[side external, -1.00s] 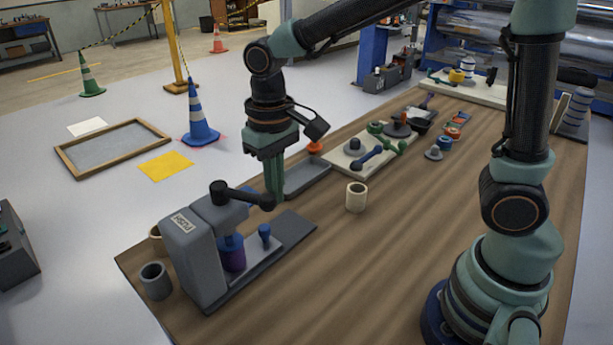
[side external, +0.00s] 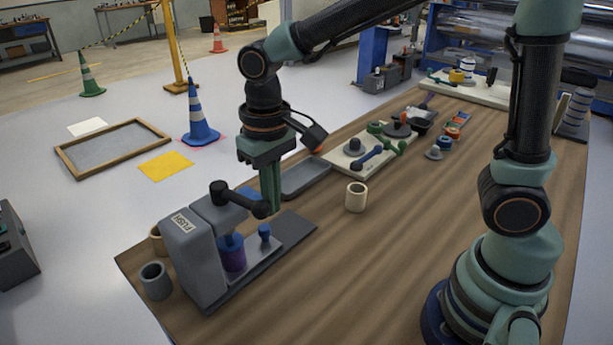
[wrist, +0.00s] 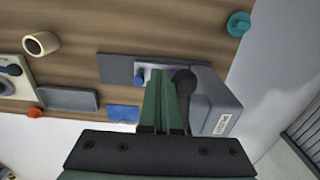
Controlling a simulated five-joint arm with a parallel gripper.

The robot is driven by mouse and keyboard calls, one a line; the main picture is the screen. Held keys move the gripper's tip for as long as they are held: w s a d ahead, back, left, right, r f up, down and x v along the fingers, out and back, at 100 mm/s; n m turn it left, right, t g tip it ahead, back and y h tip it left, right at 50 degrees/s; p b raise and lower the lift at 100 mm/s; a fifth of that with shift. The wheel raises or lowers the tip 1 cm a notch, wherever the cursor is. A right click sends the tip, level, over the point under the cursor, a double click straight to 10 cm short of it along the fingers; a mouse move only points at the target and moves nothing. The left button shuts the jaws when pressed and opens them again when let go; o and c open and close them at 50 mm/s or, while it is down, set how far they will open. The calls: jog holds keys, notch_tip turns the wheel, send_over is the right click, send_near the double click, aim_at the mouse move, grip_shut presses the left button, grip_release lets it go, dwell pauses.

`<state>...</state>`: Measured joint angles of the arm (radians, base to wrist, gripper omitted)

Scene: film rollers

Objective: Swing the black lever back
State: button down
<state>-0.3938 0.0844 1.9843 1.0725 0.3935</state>
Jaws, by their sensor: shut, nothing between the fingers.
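The black lever (side external: 238,199) sits on top of the grey press (side external: 193,258), its ball knob pointing right in the side view. My gripper (side external: 271,210) is shut and empty, pointing down right beside the knob. Its fingers seem to touch the knob or nearly so; I cannot tell which. In the wrist view the knob (wrist: 184,80) shows just right of my green fingers (wrist: 164,80), with the grey press (wrist: 218,103) right of it. The lever's arm is partly hidden there. A purple and blue cylinder (side external: 232,255) stands under the press head.
A small blue post (side external: 264,233) stands on the press's base plate. A grey cup (side external: 155,280) is beside the press. A grey tray (side external: 306,177), a cream cup (side external: 356,197) and a board of parts (side external: 345,165) lie further back. The wooden table right of the cup is clear.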

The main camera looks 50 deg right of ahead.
jog(key=shift+d, duration=0.1)
notch_tip(320, 180, up, 7)
jog(key=d, duration=0.1)
dwell(1.1)
jog(key=shift+w, duration=0.1)
jog(key=s+d+t, duration=0.5)
jog(key=d, duration=0.7)
jog(key=shift+d+t, duration=0.3)
jog(key=shift+d, duration=0.05)
